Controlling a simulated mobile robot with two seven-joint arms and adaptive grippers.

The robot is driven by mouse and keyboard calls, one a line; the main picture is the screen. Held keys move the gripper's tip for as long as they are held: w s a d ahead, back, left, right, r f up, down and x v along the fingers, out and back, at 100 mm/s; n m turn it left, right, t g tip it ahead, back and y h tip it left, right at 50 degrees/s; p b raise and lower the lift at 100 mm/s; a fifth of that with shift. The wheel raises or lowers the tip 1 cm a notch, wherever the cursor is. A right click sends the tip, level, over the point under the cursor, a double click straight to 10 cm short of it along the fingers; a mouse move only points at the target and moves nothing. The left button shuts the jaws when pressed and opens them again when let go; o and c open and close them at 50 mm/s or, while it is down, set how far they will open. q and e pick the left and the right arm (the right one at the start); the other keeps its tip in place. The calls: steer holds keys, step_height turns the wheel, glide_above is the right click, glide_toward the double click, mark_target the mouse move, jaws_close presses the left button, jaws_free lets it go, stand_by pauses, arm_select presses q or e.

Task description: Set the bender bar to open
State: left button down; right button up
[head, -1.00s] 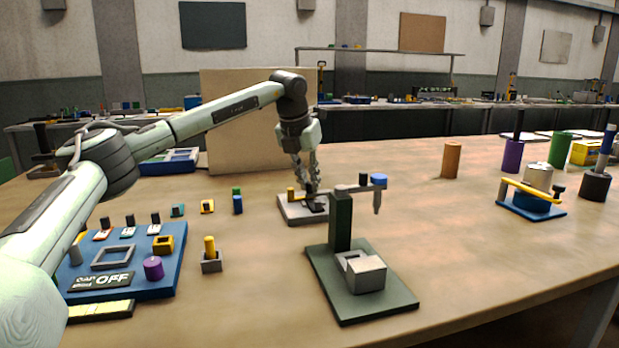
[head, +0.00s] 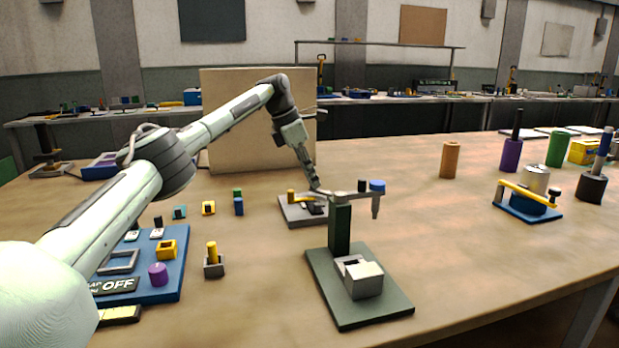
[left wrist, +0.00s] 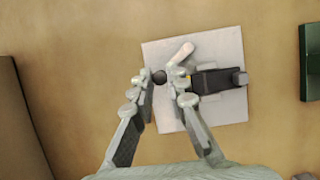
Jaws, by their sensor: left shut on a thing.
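The bender stands on a light grey plate (head: 289,217) in the middle of the table, with a yellow post (head: 291,196) and a dark block. In the left wrist view its plate (left wrist: 158,53) carries a pale bar (left wrist: 181,52), a dark round knob (left wrist: 159,77) and the black block (left wrist: 216,81). My left gripper (head: 316,187) is above the bender, tilted. In the left wrist view its fingertips (left wrist: 162,84) are on both sides of the knob, shut on it. The fingers hide part of the bar, so how it joins the knob is unclear. My right gripper is not in view.
A green press (head: 340,228) with a grey arm and blue cap stands just in front of the bender. A blue tray (head: 168,279) is at the left, partly behind my left arm. A yellow-barred device (head: 527,211) and several cylinders stand at the right.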

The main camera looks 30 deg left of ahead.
arm_select(q)
steer(key=shift+w+m+h, duration=0.3)
steer(key=shift+m, duration=0.4)
steer(key=c, duration=1.5)
jaws_free()
steer(key=shift+r, duration=0.15)
steer(key=v, duration=0.7)
steer(key=shift+r, duration=0.15)
steer(key=shift+w, duration=0.1)
